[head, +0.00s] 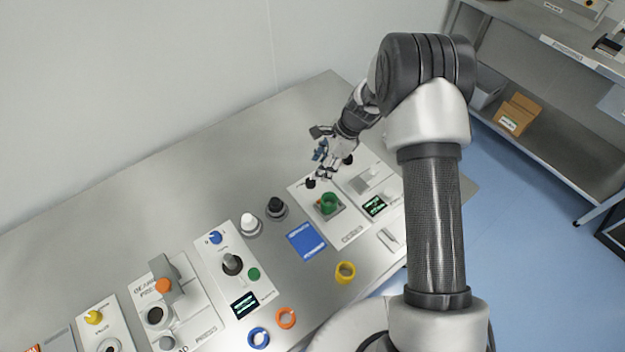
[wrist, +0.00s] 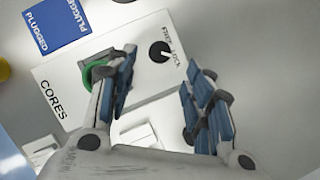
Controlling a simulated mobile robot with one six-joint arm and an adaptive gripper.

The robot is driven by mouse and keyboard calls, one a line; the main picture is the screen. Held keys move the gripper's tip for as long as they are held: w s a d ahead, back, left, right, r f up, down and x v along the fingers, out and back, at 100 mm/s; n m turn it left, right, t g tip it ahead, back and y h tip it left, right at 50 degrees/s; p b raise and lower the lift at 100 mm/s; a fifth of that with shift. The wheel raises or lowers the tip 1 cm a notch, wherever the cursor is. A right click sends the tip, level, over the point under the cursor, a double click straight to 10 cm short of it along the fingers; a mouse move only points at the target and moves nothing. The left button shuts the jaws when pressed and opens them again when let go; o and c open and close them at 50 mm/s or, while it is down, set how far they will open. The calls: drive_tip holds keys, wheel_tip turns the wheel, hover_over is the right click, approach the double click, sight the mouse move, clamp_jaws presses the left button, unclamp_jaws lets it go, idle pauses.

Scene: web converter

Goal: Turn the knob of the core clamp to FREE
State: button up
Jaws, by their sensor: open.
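The core clamp is a white panel marked CORES (wrist: 53,98), also seen in the head view (head: 350,236). Its black round knob (wrist: 160,52) has FREE and LOCK printed beside it; its white mark appears to face LOCK. In the head view the knob (head: 310,183) is at the panel's far end. A green ring (head: 328,204) sits in the clamp; in the wrist view a finger partly hides it. My gripper (wrist: 165,80) is open and empty, its fingers spread either side below the knob in the picture, apart from it. In the head view my gripper (head: 323,168) hangs over the panel's far end.
A blue card (head: 307,241) lies left of the panel, with a black-topped piece (head: 276,207) and a white-topped piece (head: 251,224) nearby. A yellow ring (head: 345,272) lies in front. Another panel with a dark display (head: 374,206) adjoins on the right. The table behind is clear.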

sight(311, 180)
drive_tip(key=b+x, duration=0.1)
drive_tip(key=x, duration=0.6)
drive_tip(key=shift+a+f, duration=0.1)
drive_tip(key=shift+f, duration=0.15)
drive_tip(key=shift+c, duration=0.2)
drive_tip(key=c, duration=1)
